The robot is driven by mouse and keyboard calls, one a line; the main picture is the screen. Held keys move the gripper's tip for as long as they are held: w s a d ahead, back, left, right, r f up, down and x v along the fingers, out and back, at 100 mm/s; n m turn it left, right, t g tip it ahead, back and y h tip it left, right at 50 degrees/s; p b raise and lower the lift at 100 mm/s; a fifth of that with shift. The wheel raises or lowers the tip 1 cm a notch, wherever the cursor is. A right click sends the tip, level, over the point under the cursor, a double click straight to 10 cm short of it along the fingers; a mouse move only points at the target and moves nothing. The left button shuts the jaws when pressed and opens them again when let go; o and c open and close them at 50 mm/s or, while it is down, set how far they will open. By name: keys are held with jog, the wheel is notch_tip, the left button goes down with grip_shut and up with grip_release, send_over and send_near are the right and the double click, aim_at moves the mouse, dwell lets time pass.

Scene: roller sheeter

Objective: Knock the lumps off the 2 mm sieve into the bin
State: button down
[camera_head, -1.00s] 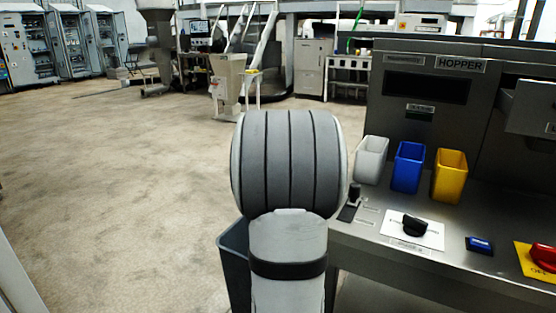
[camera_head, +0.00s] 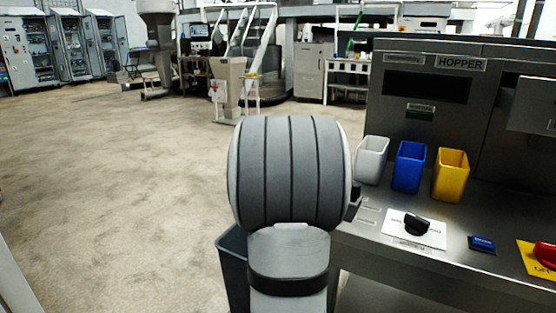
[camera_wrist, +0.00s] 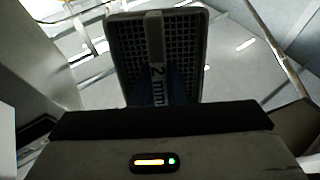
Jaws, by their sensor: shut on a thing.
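The 2 mm sieve (camera_wrist: 190,55) shows in the wrist view as a dark framed mesh with a pale strip marked "2 mm". Lumps on the sieve cannot be made out. The bin (camera_head: 233,262), dark grey, stands on the floor left of the bench in the head view, partly hidden behind my arm. The gripper and sieve are hidden by my arm in the head view.
A steel bench (camera_head: 395,258) stands at the right, below a panel marked HOPPER. White (camera_head: 371,160), blue (camera_head: 408,167) and yellow (camera_head: 450,176) containers stand on it, with a black knob (camera_head: 416,225) and a red knob (camera_head: 545,255). Open floor lies to the left.

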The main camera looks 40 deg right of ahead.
jog(key=shift+f, duration=0.15)
dwell(0.3)
jog(key=shift+w+a+f, duration=0.15)
jog(key=shift+w, duration=0.15)
jog(key=w+a+f+n+t+y, duration=0.3)
jog(key=w+a+f+y, duration=0.25)
jog(key=w+a, duration=0.4)
jog(key=w+a+f+n+t+y, duration=0.1)
jog(key=w+a+f+n+y, duration=0.2)
jog(key=a+f, duration=0.5)
jog(key=w+a+f+n+t+y, duration=0.1)
jog(key=w+a+f+y, duration=0.3)
jog(key=a, duration=0.8)
jog(key=w+a+f+n+t+y, duration=0.1)
jog(key=w+a+f+n+y, duration=0.15)
jog(key=w+a+f, duration=0.5)
notch_tip(320, 180, up, 40)
jog(key=s+a+p, duration=0.1)
jog(key=s+p, duration=0.1)
jog(key=p, duration=3.6)
jog(key=shift+a+r+m+y, duration=0.15)
jog(key=shift+a+m+y, duration=0.15)
jog(key=shift+m, duration=0.05)
